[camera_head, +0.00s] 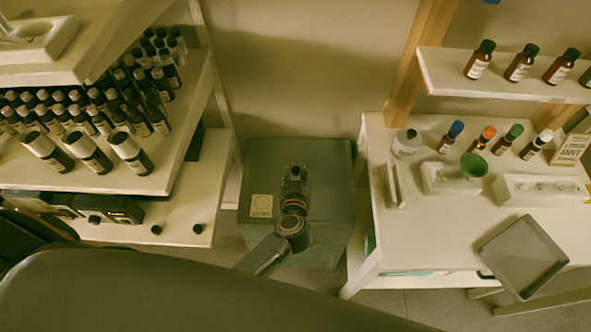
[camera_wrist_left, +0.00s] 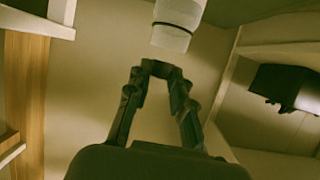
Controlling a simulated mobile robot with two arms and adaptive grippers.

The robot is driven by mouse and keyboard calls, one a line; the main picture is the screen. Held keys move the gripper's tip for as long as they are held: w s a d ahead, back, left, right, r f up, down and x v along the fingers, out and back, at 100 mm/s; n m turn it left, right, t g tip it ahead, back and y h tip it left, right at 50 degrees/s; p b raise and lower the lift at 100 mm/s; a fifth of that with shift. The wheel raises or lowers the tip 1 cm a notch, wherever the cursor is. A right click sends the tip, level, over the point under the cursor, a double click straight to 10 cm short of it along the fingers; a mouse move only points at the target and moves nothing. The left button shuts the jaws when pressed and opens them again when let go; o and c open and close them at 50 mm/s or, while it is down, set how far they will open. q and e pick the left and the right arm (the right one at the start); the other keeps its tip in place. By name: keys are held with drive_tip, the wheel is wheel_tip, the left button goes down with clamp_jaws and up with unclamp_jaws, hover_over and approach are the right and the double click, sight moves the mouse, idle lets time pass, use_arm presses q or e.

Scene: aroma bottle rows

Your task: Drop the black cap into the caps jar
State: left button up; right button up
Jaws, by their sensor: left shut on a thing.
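My left gripper (camera_head: 293,176) is over the grey-green cabinet in the middle of the head view. In the left wrist view its fingers (camera_wrist_left: 161,72) close around a small dark piece, which looks like the black cap (camera_wrist_left: 160,68); in the head view the cap does not stand out from the dark fingers. A pale cylinder (camera_wrist_left: 178,22) shows just beyond the fingertips, apart from them; I cannot tell if it is the caps jar. My right gripper is not in view.
The grey-green cabinet (camera_head: 335,165) carries a pale card (camera_head: 261,206). Bottle rows fill the left shelf (camera_head: 185,115); loose black caps (camera_head: 156,230) lie below. The right table (camera_head: 440,245) holds colour-capped bottles, a green funnel (camera_head: 473,166) and a grey tray (camera_head: 523,257).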

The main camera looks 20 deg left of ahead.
use_arm(q)
drive_tip(key=o, duration=0.8)
drive_tip(key=shift+s, duration=0.1)
drive_tip(key=v, duration=1.2)
drive_tip(key=shift+f, duration=0.1)
drive_tip(key=shift+f, duration=0.1)
